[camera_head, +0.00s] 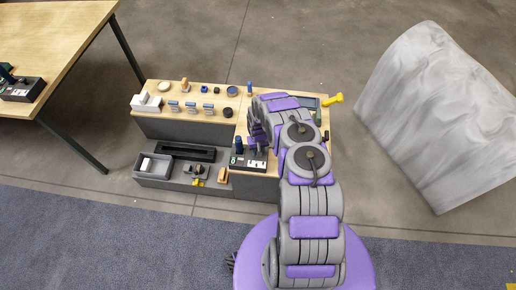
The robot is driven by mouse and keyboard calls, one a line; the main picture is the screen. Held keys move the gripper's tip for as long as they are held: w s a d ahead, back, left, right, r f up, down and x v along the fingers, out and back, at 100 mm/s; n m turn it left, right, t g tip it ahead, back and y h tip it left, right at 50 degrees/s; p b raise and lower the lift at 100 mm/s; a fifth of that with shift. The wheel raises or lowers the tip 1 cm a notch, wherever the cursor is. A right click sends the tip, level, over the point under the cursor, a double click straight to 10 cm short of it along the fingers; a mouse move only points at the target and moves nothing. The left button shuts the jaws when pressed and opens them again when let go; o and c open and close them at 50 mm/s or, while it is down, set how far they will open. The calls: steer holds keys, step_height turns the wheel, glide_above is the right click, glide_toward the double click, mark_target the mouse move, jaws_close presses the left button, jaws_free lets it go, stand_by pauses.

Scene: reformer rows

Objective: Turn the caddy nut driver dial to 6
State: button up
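A small dark caddy (239,161) with a green patch and pale marks on its face stands at the front of the low wooden bench's right part. A dark upright tool handle (239,144) rises from its left side. Which part is the nut driver dial, and any number on it, is too small to tell. My gripper (257,147) points down over the right part of this caddy, close to it. My own arm partly hides the gripper and the bench behind it. I cannot tell whether the fingers are open or whether they touch anything.
The bench top (215,92) holds several small items, including a white block piece (146,102). A yellow object (333,99) sticks out at its right edge. A grey tray (153,166) lies below. A similar dark caddy (22,89) stands on the left table. A grey slab (440,110) stands right.

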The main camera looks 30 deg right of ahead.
steer(key=shift+n+p, duration=0.9)
steer(key=shift+n, duration=1.4)
steer(key=o, duration=1)
steer(key=shift+o, duration=0.2)
step_height(320, 180, up, 17)
steer(key=p, duration=0.3)
steer(key=shift+p, duration=0.4)
steer(key=shift+d+r, duration=0.1)
